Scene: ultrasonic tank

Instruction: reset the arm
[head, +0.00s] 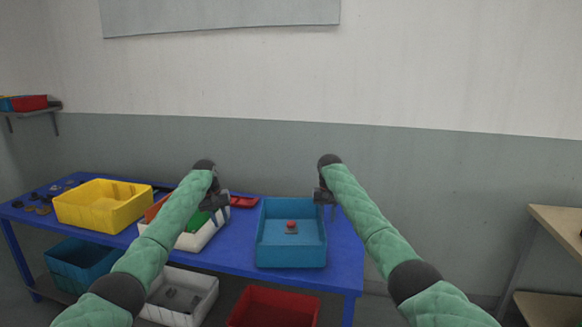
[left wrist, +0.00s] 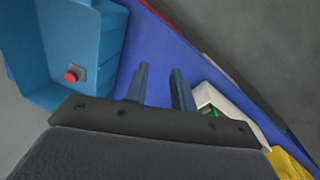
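My left gripper (head: 216,205) is raised over the blue table, above the white bin. In the left wrist view its two fingers (left wrist: 160,85) stand apart with nothing between them, so it is open and empty. My right gripper (head: 324,202) is raised near the right rim of the blue bin. Its fingers are small and dark in the head view, and I cannot tell whether they are open or shut. Both arms reach forward in green sleeves.
The blue bin (head: 291,258) on the blue table (head: 345,255) holds a small part with a red knob (head: 291,224). A white bin (head: 207,236) and a yellow bin (head: 100,206) stand to its left. More bins, including a red one (head: 275,305), are below. A wooden shelf unit (head: 557,228) stands at right.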

